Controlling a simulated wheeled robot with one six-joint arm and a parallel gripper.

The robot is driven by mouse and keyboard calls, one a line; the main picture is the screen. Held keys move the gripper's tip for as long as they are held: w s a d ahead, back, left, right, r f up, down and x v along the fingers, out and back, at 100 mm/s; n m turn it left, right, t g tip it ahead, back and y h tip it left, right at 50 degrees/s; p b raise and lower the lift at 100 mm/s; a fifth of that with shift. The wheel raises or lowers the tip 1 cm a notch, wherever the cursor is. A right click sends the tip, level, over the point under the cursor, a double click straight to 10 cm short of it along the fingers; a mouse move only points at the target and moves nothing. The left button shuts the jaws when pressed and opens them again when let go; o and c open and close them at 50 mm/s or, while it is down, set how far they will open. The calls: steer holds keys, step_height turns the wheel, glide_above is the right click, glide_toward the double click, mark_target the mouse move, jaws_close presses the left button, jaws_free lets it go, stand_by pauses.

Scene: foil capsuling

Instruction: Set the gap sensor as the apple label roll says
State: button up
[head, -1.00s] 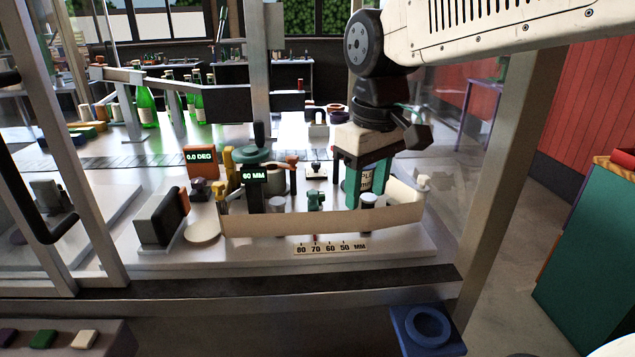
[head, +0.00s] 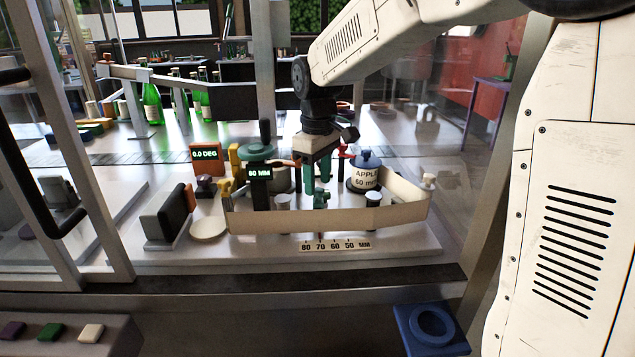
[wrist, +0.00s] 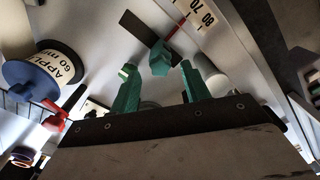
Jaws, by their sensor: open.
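The apple label roll (head: 366,184) stands right of my gripper in the head view, blue-topped, with a label reading "APPLE 60 mm". It also shows at the left of the wrist view (wrist: 58,68). The gap sensor's green knob (head: 321,201) is behind the cream label strip; in the wrist view the knob (wrist: 160,57) lies ahead of my fingertips. A red pointer (wrist: 182,24) meets the scale (head: 335,246) near 70. My gripper (head: 316,183) is open and empty, pointing down just above the knob, its green fingers apart.
The cream label strip (head: 330,219) curves around the front of the station. A black display (head: 259,173) appears to read "60 MM", and an orange one (head: 205,155) reads "0.0 DEG". A metal frame post (head: 495,190) stands at the right.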

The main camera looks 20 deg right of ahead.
steer(key=shift+f, duration=0.7)
jaws_close()
steer(key=shift+s+d, duration=0.25)
steer(key=shift+d, duration=0.5)
steer(key=shift+s+d, duration=0.25)
steer(key=shift+d, duration=0.5)
jaws_free()
step_height(320, 180, up, 8)
